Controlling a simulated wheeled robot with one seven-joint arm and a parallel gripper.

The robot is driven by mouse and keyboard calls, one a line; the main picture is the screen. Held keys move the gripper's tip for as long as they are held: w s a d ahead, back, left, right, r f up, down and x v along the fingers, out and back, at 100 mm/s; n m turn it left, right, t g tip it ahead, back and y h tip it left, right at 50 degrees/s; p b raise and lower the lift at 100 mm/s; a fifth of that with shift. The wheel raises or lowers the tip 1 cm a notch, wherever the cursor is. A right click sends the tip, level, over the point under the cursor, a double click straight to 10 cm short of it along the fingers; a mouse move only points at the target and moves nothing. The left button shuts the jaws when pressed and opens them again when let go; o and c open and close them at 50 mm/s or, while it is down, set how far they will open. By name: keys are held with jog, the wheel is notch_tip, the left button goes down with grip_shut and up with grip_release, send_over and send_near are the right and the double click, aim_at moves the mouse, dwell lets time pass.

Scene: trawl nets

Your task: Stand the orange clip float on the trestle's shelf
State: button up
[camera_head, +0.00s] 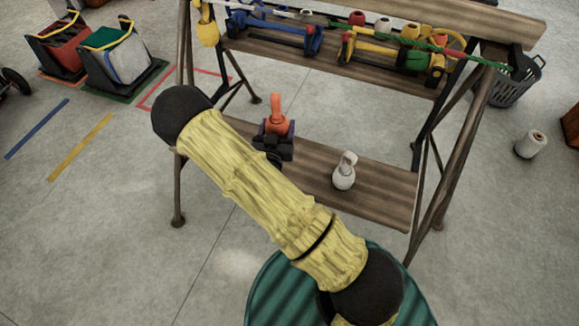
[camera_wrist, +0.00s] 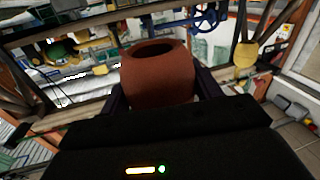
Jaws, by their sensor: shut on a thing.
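The orange clip float (camera_head: 277,113) is upright in my gripper (camera_head: 274,143), which is shut on its lower part. In the head view it appears in front of or over the left part of the trestle's shelf (camera_head: 378,192); I cannot tell whether its base touches the boards. In the wrist view the float (camera_wrist: 158,75) shows as a reddish-brown rounded body with a dark opening, between the jaws (camera_wrist: 160,90). Its base is hidden by my gripper. My yellow-sleeved arm covers the shelf's front left part.
A white clip float (camera_head: 344,173) stands on the shelf to the right. The upper shelf (camera_head: 330,55) holds blue and yellow tools, floats and ropes. Trestle legs (camera_head: 455,185) flank the shelf.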

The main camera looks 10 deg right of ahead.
jog(key=s+a+f+m+g+h+b, duration=0.2)
jog(key=s+a+f+b, duration=0.3)
jog(key=f, duration=0.3)
jog(key=s+a+f+m+g+h+b, duration=0.2)
jog(key=s+a+f+h+b, duration=0.2)
jog(key=f+b, duration=0.4)
jog(key=shift+s+a+f+m, duration=0.4)
jog(key=shift+s+a+f, duration=0.15)
jog(key=shift+s, duration=0.65)
jog(key=shift+w+d, duration=0.1)
jog(key=shift+d, duration=0.05)
jog(key=b+x, duration=0.2)
jog(key=x, duration=1.2)
jog(key=shift+d+f, duration=0.1)
